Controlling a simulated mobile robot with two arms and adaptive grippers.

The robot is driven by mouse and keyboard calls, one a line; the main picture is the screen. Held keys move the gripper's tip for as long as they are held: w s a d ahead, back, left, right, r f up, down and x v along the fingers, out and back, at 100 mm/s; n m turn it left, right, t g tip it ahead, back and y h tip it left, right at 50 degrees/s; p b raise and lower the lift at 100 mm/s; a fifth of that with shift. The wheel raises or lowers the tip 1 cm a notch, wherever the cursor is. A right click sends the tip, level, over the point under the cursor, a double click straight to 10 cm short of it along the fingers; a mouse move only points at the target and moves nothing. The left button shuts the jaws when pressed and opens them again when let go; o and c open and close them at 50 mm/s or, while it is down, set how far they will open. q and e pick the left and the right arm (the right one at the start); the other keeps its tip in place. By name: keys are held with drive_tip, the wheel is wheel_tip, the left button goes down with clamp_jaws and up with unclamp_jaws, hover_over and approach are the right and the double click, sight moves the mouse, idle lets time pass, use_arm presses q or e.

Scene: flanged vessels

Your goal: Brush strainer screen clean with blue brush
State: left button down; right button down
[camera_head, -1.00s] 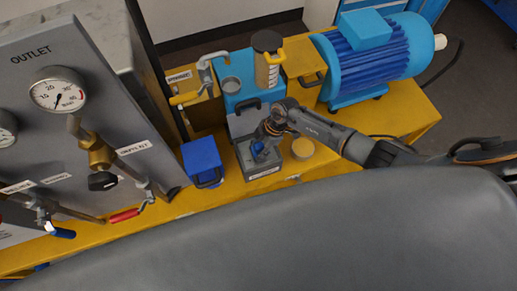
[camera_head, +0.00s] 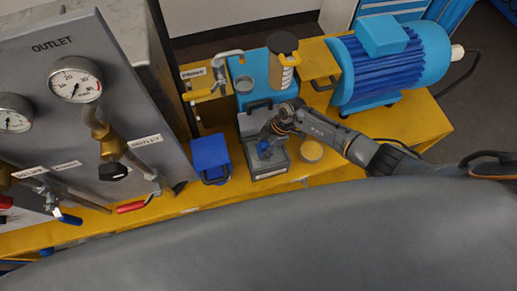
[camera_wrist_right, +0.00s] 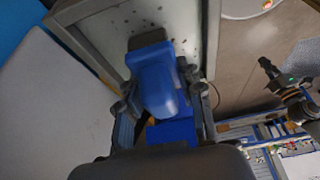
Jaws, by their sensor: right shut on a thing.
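My right gripper (camera_head: 268,142) is shut on the blue brush (camera_head: 263,148) over a grey tray (camera_head: 268,172) on the yellow bench. In the right wrist view the gripper (camera_wrist_right: 160,100) has its fingers on both sides of the blue brush handle (camera_wrist_right: 163,75). The brush's dark bristle end (camera_wrist_right: 149,38) is over a pale, grey-framed strainer screen (camera_wrist_right: 115,35) with several dark specks. Whether the bristles touch it is unclear. The screen's face is mostly hidden by the gripper in the head view. My left gripper does not show in the head view.
A blue box (camera_head: 210,157) with a dark handle stands left of the tray. A round yellowish item (camera_head: 311,151) lies right of it. Behind are a blue block (camera_head: 246,103), a clear canister (camera_head: 281,75) and a blue motor (camera_head: 385,75). The gauge panel (camera_head: 60,120) stands left.

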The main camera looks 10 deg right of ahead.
drive_tip(key=shift+d, duration=0.25)
drive_tip(key=shift+s+d+f, duration=0.1)
drive_tip(key=shift+d+f, duration=0.1)
drive_tip(key=shift+d, duration=1.25)
drive_tip(key=shift+a, duration=0.1)
drive_tip(key=shift+s+a+p, duration=0.2)
drive_tip(key=shift+a+p, duration=0.2)
drive_tip(key=shift+a, duration=0.9)
